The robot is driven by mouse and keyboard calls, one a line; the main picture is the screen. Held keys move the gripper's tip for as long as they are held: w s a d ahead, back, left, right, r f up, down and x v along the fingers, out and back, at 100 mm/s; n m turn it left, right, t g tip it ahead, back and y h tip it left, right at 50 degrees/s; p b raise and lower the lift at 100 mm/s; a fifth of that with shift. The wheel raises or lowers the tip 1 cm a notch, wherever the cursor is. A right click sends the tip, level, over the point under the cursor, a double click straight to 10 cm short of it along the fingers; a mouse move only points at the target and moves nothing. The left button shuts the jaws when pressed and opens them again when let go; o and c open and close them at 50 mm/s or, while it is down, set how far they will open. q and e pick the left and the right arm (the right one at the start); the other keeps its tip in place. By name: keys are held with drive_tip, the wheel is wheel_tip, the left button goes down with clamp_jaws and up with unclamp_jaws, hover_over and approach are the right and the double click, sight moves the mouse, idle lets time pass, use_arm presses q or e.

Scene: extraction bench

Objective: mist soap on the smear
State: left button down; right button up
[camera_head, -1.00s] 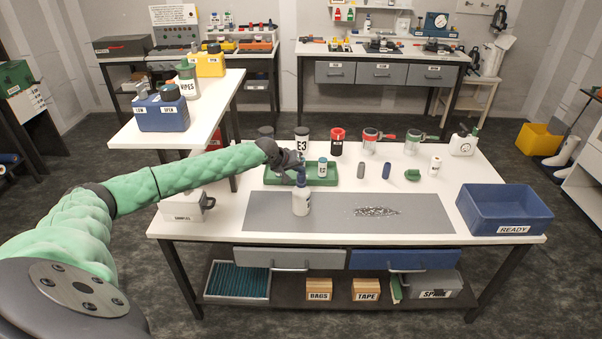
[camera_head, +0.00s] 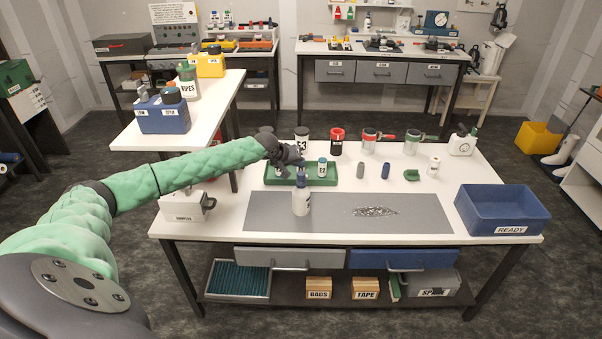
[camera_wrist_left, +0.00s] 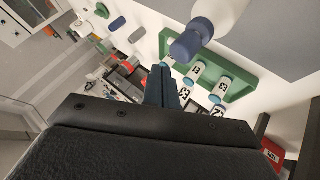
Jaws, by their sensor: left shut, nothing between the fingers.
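A white spray bottle (camera_head: 301,203) with a blue head stands upright on the grey mat (camera_head: 440,222), left of the smear. The smear (camera_head: 374,211) is a speckled grey-white patch on the mat's right half. My left gripper (camera_head: 297,166) is shut and empty, just behind and above the bottle's head. In the left wrist view the shut fingers (camera_wrist_left: 162,72) point toward the blue head (camera_wrist_left: 188,43), with the white bottle body (camera_wrist_left: 224,14) beyond; whether they touch it I cannot tell. My right gripper is not in view.
A green tray (camera_head: 327,181) with small labelled bottles lies behind the mat. Several jars stand along the back. A blue READY bin (camera_head: 503,212) is at the right, a white box (camera_head: 186,208) at the left. The mat around the smear is clear.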

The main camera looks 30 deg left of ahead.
sight(299, 174)
use_arm(q)
drive_tip(key=shift+r+p, duration=1.65)
drive_tip(key=shift+r, duration=1.05)
idle(0.5)
